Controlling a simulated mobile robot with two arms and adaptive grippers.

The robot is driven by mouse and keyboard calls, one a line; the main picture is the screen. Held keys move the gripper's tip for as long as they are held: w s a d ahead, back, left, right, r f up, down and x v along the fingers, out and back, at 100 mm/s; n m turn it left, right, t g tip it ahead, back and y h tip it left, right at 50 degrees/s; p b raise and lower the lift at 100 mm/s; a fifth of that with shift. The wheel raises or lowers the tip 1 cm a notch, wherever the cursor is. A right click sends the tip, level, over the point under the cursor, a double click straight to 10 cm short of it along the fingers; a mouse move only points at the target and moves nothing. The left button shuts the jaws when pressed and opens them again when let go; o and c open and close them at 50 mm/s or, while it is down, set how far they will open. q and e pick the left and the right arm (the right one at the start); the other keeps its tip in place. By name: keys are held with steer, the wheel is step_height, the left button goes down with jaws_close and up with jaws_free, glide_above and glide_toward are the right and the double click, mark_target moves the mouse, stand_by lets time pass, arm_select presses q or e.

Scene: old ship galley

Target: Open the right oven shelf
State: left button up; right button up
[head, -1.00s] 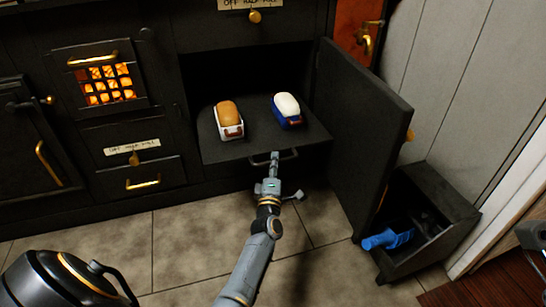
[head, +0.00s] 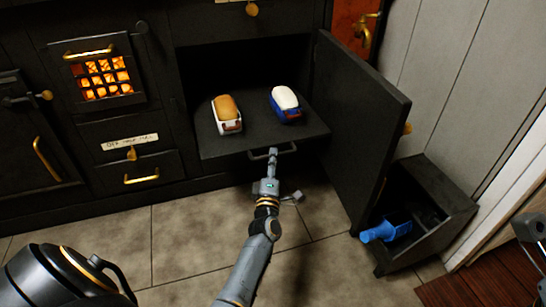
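The right oven shelf (head: 240,146) is a dark flat plate that sticks out of the open right oven compartment. It carries a brown-topped loaf in a white tin (head: 227,114) and a pale loaf in a blue tin (head: 286,104). A thin bar handle (head: 288,150) is on its front edge. My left gripper (head: 272,157) reaches up to the middle of this handle. Its fingers look narrow and closed together over the bar. A grey part at the right edge (head: 528,228) may be my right gripper; it is cut off and its fingers cannot be made out.
The oven door (head: 357,130) stands open to the right of the shelf. A dark open box (head: 425,240) with a blue item (head: 385,231) stands on the floor beside it. Tiled floor is clear in front.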

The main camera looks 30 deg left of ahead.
arm_select(q)
steer(key=shift+v, duration=2.8)
